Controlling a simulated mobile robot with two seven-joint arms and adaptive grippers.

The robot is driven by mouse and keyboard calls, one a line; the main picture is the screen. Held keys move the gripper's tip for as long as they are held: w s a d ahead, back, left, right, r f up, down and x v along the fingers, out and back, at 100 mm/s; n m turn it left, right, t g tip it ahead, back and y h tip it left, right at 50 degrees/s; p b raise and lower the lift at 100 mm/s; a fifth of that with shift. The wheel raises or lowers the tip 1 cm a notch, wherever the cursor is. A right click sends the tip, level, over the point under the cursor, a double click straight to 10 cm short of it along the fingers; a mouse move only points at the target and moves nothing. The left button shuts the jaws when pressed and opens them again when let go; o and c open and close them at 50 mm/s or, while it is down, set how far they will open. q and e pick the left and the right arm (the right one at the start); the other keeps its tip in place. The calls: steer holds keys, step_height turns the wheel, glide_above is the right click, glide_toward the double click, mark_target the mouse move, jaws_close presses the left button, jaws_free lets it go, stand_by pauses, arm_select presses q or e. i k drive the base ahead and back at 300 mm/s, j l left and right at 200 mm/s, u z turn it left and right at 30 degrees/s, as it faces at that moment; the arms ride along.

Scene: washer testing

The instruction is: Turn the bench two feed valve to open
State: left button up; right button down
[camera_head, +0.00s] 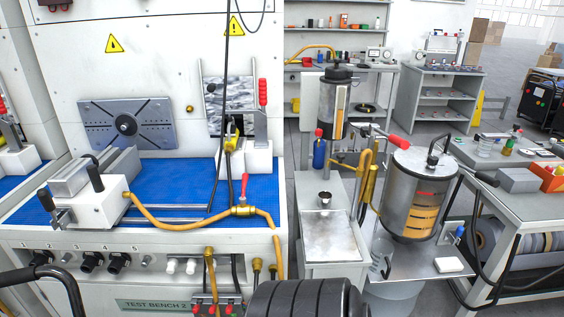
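The bench front carries a "TEST BENCH 2" label (155,305). A brass valve (242,210) sits in a yellow hose line at the right end of the blue bench mat. Its red lever (244,187) stands upright, roughly across the run of the hose. Yellow hose (170,221) runs left from the valve to a white clamp unit (88,205), and another length bends down over the front edge. Several small red handles (205,308) show low on the bench front, partly cut off.
A red-tipped toggle clamp (262,95) stands behind the valve, and a black cable hangs close to its left. A steel tank (418,195) and small sink table (330,235) stand to the right.

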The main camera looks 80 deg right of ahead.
mark_target(242, 200)
steer(key=z, duration=2.25)
